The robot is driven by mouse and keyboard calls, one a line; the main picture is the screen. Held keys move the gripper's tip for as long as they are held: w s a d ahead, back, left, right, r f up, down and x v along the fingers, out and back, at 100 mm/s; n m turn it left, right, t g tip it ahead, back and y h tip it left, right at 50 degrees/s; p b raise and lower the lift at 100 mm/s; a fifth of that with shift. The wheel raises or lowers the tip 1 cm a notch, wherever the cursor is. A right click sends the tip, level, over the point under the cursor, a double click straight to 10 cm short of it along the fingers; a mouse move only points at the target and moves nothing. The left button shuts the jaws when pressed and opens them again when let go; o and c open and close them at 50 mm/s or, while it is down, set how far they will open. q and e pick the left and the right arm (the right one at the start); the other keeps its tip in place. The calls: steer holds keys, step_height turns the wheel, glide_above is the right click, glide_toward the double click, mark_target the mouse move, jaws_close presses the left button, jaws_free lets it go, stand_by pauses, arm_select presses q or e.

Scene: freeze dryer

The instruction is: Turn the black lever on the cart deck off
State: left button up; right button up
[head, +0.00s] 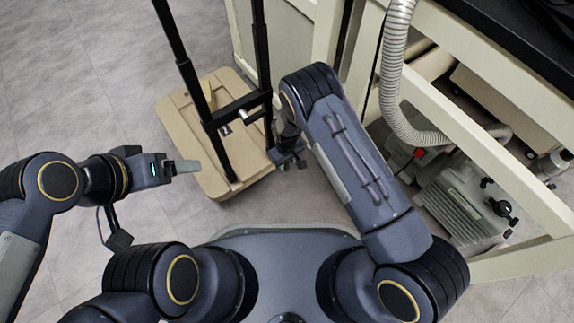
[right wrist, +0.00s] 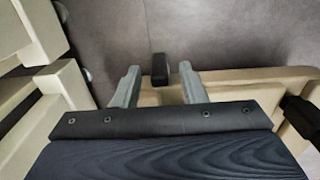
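The cart deck (head: 195,108) is a beige slab low on the floor in the head view, with a black upright frame (head: 205,112) on it. The deck (right wrist: 238,76) also shows in the right wrist view. There the black lever (right wrist: 159,68) stands near the deck's edge. My right gripper (right wrist: 157,84) is open, with one grey finger on each side of the lever and visible gaps between. In the head view my right gripper (head: 290,158) is at the deck's right edge; I cannot make out the lever there. My left gripper (head: 186,167) is left of the deck, apart from it; its finger opening is unclear.
A cream frame (head: 470,120) with a ribbed grey hose (head: 396,70) stands at the right. A grey pump (head: 462,205) sits on its lower shelf. Cream bars (right wrist: 50,100) also show at the left of the right wrist view. Tiled floor (head: 80,80) at the left is clear.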

steer(key=shift+f+b, duration=0.5)
steer(key=shift+f, duration=1)
jaws_close()
